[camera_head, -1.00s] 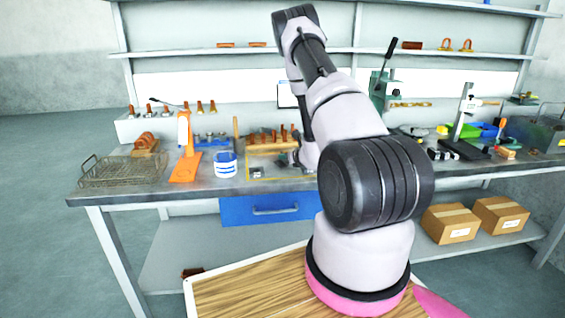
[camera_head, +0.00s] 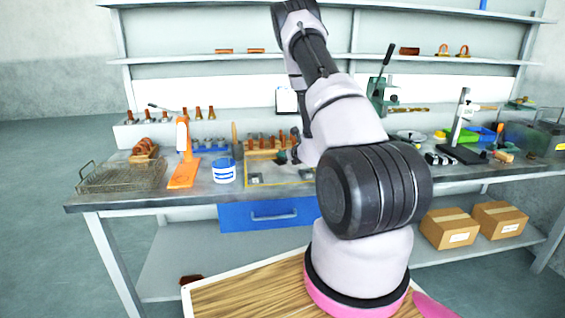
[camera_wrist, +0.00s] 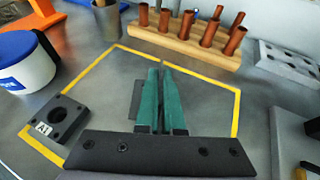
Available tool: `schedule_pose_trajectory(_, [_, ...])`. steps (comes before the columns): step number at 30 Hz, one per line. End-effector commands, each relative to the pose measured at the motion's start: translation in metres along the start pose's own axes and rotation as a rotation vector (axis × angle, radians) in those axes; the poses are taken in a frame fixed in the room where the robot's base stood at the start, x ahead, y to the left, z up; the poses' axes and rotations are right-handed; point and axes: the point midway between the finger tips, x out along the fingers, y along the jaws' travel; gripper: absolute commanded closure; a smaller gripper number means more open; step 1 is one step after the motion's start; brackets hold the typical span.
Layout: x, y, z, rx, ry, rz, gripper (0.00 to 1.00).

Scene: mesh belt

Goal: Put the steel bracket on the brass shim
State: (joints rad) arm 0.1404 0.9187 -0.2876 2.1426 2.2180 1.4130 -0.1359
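My gripper (camera_wrist: 160,72) has green fingers close together over the yellow-outlined area of the bench in the wrist view. Only a narrow grey gap shows between the fingertips; whether something thin is held there is unclear. A dark grey flat piece (camera_wrist: 137,100) shows beside the left finger, partly hidden by it; it may be the steel bracket, and I cannot tell if it is held or lies on the bench. A black block with a hole, marked A1 (camera_wrist: 58,122), lies at the outline's left corner. I cannot make out the brass shim.
A blue-and-white tub (camera_head: 224,172) stands left of the outlined area. A wooden rack with copper-coloured pegs (camera_wrist: 190,38) stands behind it, and a grey perforated block (camera_wrist: 288,62) to the right. A wire basket (camera_head: 122,177) and an orange stand (camera_head: 184,160) are further left.

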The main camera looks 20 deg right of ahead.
Motion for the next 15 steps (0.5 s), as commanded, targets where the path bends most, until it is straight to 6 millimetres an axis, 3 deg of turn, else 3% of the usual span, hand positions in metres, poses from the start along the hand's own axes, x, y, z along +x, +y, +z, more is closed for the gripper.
schedule_pose_trajectory(3, [-0.01,0.0,0.027,-0.002,-0.005,-0.001,1.0])
schedule_pose_trajectory(10, [-0.025,0.005,0.06,-0.003,-0.003,0.005,1.0])
schedule_pose_trajectory(15, [-0.042,0.045,0.093,-0.022,-0.005,0.049,1.0])
